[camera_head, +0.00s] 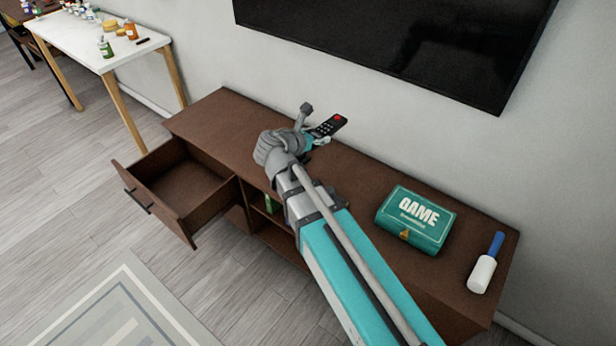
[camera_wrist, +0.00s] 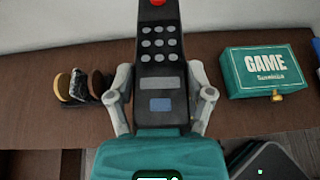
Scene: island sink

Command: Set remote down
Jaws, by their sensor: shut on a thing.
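The black remote (camera_head: 330,125) with a red button is held over the brown TV cabinet (camera_head: 385,175), near its back edge. My gripper (camera_head: 314,136) is shut on it. In the wrist view, the remote (camera_wrist: 159,50) points away from me, with rows of grey buttons and a blue patch facing up. My gripper's fingers (camera_wrist: 163,92) stand on either side of its near part. The gap between remote and cabinet top is hard to judge. My arm hides part of the cabinet.
A teal GAME box (camera_head: 415,219) and a blue-handled white roller (camera_head: 486,263) lie on the cabinet's right. A drawer (camera_head: 150,186) stands open at left. Round discs in a holder (camera_wrist: 84,87) show left in the wrist view. The cabinet's left top is clear. A TV (camera_head: 400,40) hangs above.

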